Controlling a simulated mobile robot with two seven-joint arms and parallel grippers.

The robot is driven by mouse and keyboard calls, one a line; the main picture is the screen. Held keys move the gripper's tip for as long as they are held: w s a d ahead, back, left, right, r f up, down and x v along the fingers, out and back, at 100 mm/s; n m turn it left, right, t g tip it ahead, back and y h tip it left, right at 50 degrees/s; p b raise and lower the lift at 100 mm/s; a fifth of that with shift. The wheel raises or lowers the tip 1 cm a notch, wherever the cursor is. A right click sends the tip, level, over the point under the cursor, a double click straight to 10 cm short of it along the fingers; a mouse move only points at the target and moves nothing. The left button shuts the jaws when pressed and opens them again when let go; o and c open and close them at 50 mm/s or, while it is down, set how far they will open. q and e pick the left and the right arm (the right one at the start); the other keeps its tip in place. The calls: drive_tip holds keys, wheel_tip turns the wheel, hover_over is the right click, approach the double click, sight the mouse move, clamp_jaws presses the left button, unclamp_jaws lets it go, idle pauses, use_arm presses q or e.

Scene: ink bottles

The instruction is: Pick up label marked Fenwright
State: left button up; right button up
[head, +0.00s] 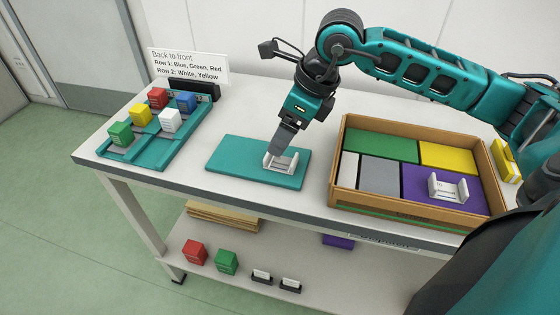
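My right gripper (276,154) reaches down from the right to a small white holder (292,166) on the teal mat (228,157). Its fingertips are at the holder, and I cannot tell whether they are shut on anything. A second white holder with a small printed label (446,190) lies on the purple section of the wooden box at the right. The label's print is too small to read, so I cannot tell whether it says Fenwright. My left gripper is not in view.
A teal rack (147,159) at the left holds red, blue, yellow, white and green boxes. A sign (188,66) behind it lists row colours. The wooden box (337,190) has coloured sections. The lower shelf holds a red box (195,252), a green box (227,262) and small holders.

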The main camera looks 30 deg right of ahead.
sight(272, 161)
drive_tip(key=shift+a+x, duration=0.2)
drive_tip(key=shift+x, duration=1.35)
drive_tip(key=shift+a+x, duration=0.15)
drive_tip(key=shift+x, duration=1.4)
drive_tip(key=shift+r, duration=0.1)
drive_tip(key=shift+c, duration=0.3)
drive_tip(key=c, duration=1)
